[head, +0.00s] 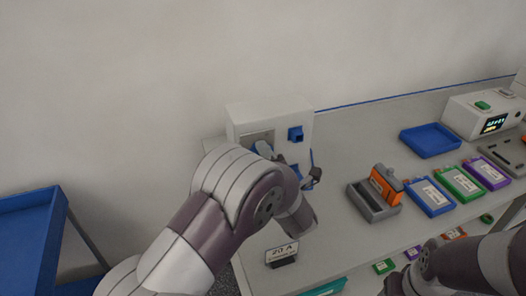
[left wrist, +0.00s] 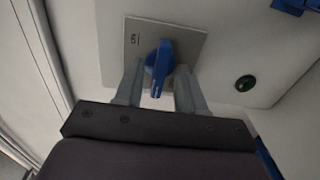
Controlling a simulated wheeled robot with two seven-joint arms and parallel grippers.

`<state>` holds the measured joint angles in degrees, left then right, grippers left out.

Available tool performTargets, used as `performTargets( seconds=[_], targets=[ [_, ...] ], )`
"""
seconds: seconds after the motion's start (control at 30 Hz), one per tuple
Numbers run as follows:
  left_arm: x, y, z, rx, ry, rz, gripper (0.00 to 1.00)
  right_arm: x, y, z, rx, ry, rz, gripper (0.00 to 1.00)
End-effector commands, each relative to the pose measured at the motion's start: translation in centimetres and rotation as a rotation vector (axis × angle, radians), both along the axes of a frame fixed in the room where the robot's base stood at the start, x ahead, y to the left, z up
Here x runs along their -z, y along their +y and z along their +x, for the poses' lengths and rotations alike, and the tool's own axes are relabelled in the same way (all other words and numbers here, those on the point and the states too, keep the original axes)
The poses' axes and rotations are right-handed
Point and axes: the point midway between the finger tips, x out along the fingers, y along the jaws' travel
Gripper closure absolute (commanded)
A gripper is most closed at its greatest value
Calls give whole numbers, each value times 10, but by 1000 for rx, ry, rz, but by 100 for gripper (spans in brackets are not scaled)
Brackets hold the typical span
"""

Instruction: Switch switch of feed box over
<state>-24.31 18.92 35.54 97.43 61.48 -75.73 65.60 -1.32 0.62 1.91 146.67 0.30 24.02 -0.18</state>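The feed box (head: 265,114) is a white box at the back of the bench, its front partly hidden by my left arm. In the left wrist view its switch (left wrist: 160,62) is a blue rotary handle on a grey square plate (left wrist: 192,43), pointing roughly up and down in the picture. My left gripper (left wrist: 158,72) is open, with one grey finger on each side of the handle and small gaps visible. In the head view the switch is mostly hidden behind my left gripper (head: 264,150). My right arm is at the lower right; its fingers are not clear.
A blue socket-like part (head: 296,133) sits on the box front. A small sign (head: 282,253) stands at the bench's front edge. To the right are a grey holder (head: 372,207) with an orange block, a blue tray (head: 430,139), several coloured packs and a white device (head: 480,112).

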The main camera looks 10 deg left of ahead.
Motion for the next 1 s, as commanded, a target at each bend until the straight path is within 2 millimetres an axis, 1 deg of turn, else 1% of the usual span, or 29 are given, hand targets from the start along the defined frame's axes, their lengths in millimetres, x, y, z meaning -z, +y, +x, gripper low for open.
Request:
performTargets(
  seconds=[0.1, 0.3, 0.33, 0.37, 0.4, 0.43, 0.47, 0.77, 1.0],
  targets=[
    [0, 3, 4, 0, 1, -1, 61, -1, 0, 0, 0, 0, 0, 38],
    [1, 3, 4, 1, 1, 0, 61, -1, 0, 0, 0, 0, 0, 38],
    [1, 3, 4, 1, 1, 0, 64, -1, 0, 0, 0, 0, 0, 38],
    [1, 3, 4, 1, 1, 0, 74, -1, 0, 0, 0, 0, 0, 38],
    [1, 3, 4, 1, 1, 0, 87, -1, 0, 0, 0, 0, 0, 38],
    [1, 3, 4, 1, 1, 0, 96, -1, 0, 0, 0, 0, 0, 38],
    [1, 3, 4, 1, 1, 0, 100, -1, 0, 0, 0, 0, 0, 38],
    [1, 3, 4, 1, 11, 14, 100, 0, 0, 0, 0, 0, 0, 38],
    [1, 2, 4, 1, 71, 102, 100, 1, 0, 0, 0, 0, 0, 38]
  ],
)
